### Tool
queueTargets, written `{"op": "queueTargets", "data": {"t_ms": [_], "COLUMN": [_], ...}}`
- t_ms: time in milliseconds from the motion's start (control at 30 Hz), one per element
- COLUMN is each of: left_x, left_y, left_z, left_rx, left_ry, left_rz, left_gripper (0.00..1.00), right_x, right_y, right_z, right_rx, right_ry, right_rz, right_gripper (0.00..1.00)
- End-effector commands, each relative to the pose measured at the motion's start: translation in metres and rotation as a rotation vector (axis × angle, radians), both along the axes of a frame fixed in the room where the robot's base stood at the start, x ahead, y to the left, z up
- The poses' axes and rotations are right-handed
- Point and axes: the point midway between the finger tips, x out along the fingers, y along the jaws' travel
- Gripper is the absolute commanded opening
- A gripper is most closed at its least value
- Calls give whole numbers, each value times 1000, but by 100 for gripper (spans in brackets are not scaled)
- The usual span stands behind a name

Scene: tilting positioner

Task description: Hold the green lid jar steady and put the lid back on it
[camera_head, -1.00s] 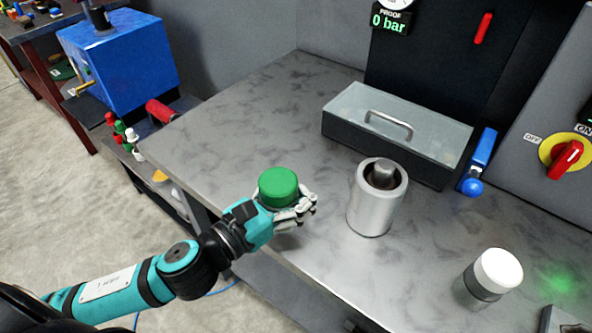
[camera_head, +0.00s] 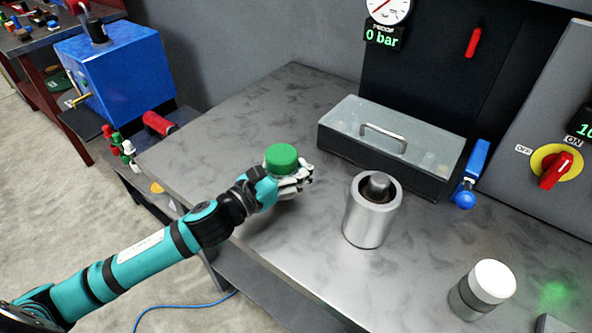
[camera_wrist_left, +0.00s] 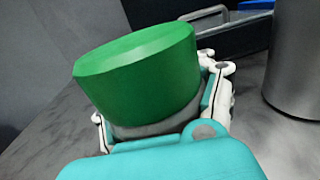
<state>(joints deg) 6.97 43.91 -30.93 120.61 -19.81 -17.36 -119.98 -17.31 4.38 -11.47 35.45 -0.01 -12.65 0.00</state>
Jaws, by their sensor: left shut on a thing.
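The green lid (camera_head: 281,158) sits on top of a jar, whose greyish body (camera_wrist_left: 158,127) shows as a narrow band under the lid in the left wrist view. My left gripper (camera_head: 298,181) is shut around the jar body, below the lid. The lid (camera_wrist_left: 140,72) looks seated on the jar, but I cannot tell whether it is tightened. The jar is near the left edge of the metal bench, left of the steel cylinder. The fingers hide most of its body, and I cannot tell whether it touches the bench. My right gripper is not in view.
An open steel cylinder (camera_head: 371,222) stands right of the jar. A white-lidded jar (camera_head: 482,289) stands at front right. A dark box with a clear lid and handle (camera_head: 390,145) lies behind. The bench (camera_head: 235,125) is clear at back left.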

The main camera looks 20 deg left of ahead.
Motion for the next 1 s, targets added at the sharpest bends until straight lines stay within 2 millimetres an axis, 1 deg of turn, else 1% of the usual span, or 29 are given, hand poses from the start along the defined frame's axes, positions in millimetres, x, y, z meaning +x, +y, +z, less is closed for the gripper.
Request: {"op": "queueTargets", "data": {"t_ms": [33, 100, 167, 433, 533, 567, 900, 967, 1000], "left_x": [-1, -1, -1, -1, -1, -1, -1, -1, -1], "left_y": [0, 0, 0, 0, 0, 0, 0, 0, 0], "left_z": [-10, -21, -26, -27, -30, -31, -30, -30, -30], "left_rx": [-3, -4, -3, 0, 1, 2, 1, 1, 1], "left_ry": [5, 7, 4, 1, 0, 1, 2, 2, 2], "left_rz": [1, 1, 1, 0, 0, 0, 0, 0, 0], "left_gripper": [0, 0, 0, 0, 0, 39, 83, 91, 91], "right_x": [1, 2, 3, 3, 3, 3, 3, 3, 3], "right_y": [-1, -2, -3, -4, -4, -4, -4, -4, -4], "right_z": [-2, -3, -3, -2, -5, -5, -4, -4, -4], "right_rx": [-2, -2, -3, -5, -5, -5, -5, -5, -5], "right_ry": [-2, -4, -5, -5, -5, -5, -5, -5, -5], "right_rz": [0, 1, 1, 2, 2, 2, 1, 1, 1], "right_gripper": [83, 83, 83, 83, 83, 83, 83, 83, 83]}}
